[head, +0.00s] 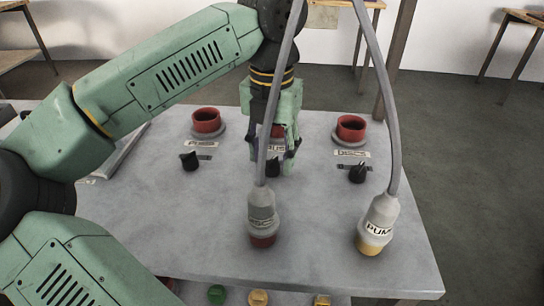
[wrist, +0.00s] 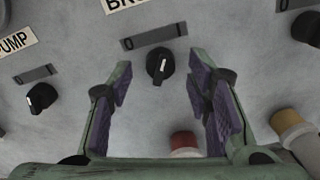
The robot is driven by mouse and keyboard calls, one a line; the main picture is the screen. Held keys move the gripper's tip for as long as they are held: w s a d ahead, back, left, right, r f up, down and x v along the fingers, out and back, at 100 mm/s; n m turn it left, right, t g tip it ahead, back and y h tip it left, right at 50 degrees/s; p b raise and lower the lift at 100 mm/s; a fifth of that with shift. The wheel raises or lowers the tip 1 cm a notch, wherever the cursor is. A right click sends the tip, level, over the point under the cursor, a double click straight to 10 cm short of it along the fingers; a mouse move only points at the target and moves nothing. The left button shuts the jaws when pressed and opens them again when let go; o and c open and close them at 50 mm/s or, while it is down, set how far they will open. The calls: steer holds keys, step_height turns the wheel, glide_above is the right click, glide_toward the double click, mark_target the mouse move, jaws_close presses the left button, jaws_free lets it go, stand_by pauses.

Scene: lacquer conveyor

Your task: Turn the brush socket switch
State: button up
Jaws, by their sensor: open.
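The brush socket switch is a black rotary knob (wrist: 160,66) below a label starting "BR" (wrist: 122,3). A dark scale strip (wrist: 154,36) with a 0 at its left end sits beside the knob. The knob's white pointer line looks roughly upright. My gripper (wrist: 158,72) is open, its purple-padded fingers on either side of the knob with gaps. In the head view my gripper (head: 275,150) points down over the middle switch and partly hides the switch, its label and the red socket behind.
The grey panel (head: 320,235) also bears a left switch (head: 190,161) and a right switch (head: 357,173), each before a red socket.

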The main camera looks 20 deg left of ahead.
mark_target(271, 160)
step_height(271, 160, up, 6)
stand_by(0.7)
